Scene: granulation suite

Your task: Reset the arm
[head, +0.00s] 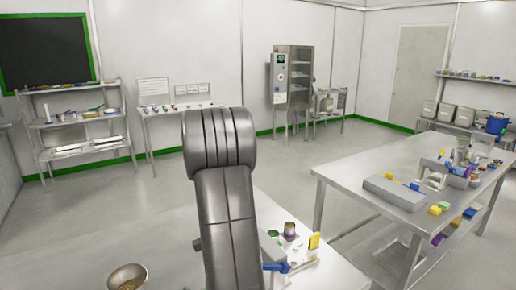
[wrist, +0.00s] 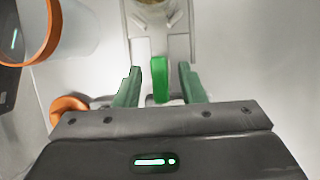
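My arm rises in the middle of the head view, and my gripper is not visible there. In the wrist view, my gripper (wrist: 161,78) shows two green fingers standing wide apart. A narrow bright green piece (wrist: 160,78) shows in the gap between them, with clear space on both sides, so the fingers do not grip it. What this piece is, and how far beyond the fingertips it lies, I cannot tell. It lines up with a pale, grey-edged fixture at the top of the wrist view.
A near steel table (head: 325,272) holds a metal bowl (head: 127,277) and small containers, including a yellow item (head: 314,241). A steel table (head: 345,180) with a grey box and coloured blocks stands right. Shelves (head: 75,127) and a cabinet (head: 292,75) line the back. Open floor lies between.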

